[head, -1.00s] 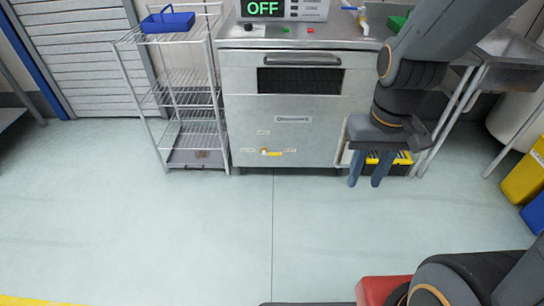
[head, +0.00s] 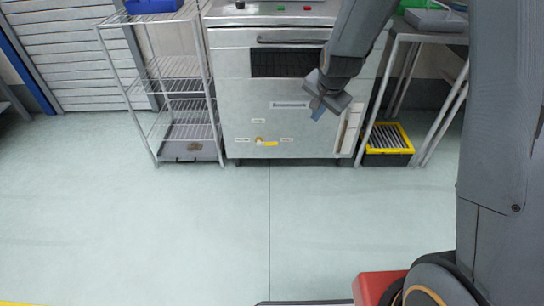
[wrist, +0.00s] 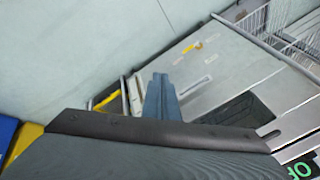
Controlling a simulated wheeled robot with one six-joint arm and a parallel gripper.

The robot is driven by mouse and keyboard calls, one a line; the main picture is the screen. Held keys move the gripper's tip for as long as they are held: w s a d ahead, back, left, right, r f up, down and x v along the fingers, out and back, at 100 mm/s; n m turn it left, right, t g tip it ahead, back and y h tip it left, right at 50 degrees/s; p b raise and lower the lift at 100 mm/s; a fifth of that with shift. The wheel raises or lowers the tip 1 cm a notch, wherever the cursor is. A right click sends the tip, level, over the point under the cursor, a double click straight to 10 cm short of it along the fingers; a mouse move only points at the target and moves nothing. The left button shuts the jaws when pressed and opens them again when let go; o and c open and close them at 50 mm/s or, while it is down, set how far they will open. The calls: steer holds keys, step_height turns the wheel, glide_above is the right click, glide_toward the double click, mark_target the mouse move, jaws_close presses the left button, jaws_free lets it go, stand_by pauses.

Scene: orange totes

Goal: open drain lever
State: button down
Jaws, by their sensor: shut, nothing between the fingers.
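The drain lever (head: 268,143) is a small yellow handle low on the front of the grey metal machine (head: 225,100). It lies roughly level, its yellow part pointing right from a pale pivot. Small labels sit left, right and above it; I cannot read them. The lever also shows in the wrist view (wrist: 193,47), beyond the fingers. My gripper (head: 318,114) is in front of the machine's right side, above and right of the lever and apart from it. Its blue fingers (wrist: 160,95) are together and empty.
A wire shelf rack (head: 180,105) stands left of the machine, with a blue bin (head: 152,6) on top. A yellow-and-black crate (head: 388,140) sits under a metal stand at right. A dark window and handle bar (head: 290,41) are above the lever. The floor in front is clear.

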steer(key=w+a+f+m+t+b, duration=0.3)
steer(key=w+a+f+m+b, duration=0.15)
steer(key=w+f, duration=0.8)
steer(key=w+a+f+m+t+b, duration=0.3)
steer(key=w+f+m+b, duration=0.3)
steer(key=w+f, duration=0.65)
steer(key=w+a+f+m+t+b, duration=0.2)
steer(key=w+f+m+b, duration=0.2)
steer(key=f, duration=0.3)
steer(key=w+a+f+m+t+b, duration=0.2)
steer(key=w+a+f+m+b, duration=0.15)
steer(key=f, duration=0.35)
steer(key=s+f+m+t+b, duration=0.2)
steer(key=s+f+m+b, duration=0.1)
steer(key=f, duration=0.6)
steer(key=s+f+m+t+b, duration=0.3)
steer(key=f+m+b, duration=0.3)
steer(key=f, duration=0.4)
steer(key=shift+a+m+h, duration=0.3)
steer(key=shift+w, duration=0.15)
